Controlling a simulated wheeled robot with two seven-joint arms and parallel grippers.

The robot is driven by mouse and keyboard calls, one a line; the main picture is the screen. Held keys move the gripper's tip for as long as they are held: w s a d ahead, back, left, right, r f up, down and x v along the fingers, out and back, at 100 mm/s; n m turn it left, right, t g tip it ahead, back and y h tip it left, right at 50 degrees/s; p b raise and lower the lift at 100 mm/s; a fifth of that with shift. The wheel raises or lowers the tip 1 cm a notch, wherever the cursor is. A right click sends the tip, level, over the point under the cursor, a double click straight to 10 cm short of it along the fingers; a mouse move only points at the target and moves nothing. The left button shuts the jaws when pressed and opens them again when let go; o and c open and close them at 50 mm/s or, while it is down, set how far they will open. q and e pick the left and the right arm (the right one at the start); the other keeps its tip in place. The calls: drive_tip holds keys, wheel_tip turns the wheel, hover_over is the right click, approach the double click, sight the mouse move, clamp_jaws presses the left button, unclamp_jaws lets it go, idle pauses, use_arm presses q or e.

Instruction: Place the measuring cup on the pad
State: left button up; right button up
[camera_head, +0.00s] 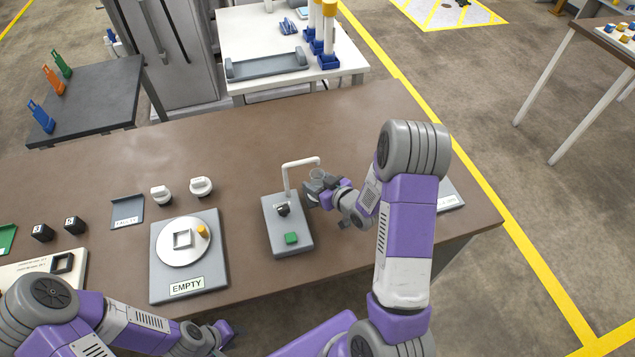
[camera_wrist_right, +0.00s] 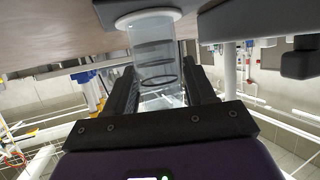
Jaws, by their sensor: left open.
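The measuring cup (camera_wrist_right: 155,62) is clear, with dark ring marks and a wide flange at one end. In the head view it (camera_head: 318,174) shows just below the spout of a dispenser. My right gripper (camera_head: 316,187) is at the cup; in the right wrist view its two dark fingers (camera_wrist_right: 158,92) lie on either side of the cup wall and appear closed on it. My left gripper (camera_head: 227,335) is open and empty near the table's front edge, partly cut off by my arm. A grey plate labelled EMPTY (camera_head: 160,279) carries a white disc (camera_head: 170,251); I cannot tell which surface is the pad.
The dispenser (camera_head: 273,240) has a grey base, green button and white spout (camera_head: 300,163). Two white-topped knobs (camera_head: 200,187), a small grey tray (camera_head: 127,213) and black blocks (camera_head: 75,225) stand to the left. Another labelled plate (camera_head: 450,197) is partly behind my right arm.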

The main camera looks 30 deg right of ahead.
drive_tip(key=shift+o, duration=1.4)
drive_tip(key=shift+r, duration=0.1)
drive_tip(key=shift+r+p, duration=0.2)
drive_tip(key=shift+p, duration=0.1)
drive_tip(key=p+v, duration=0.5)
drive_tip(key=v, duration=0.7)
drive_tip(key=shift+p, duration=0.3)
drive_tip(key=shift+f, duration=0.1)
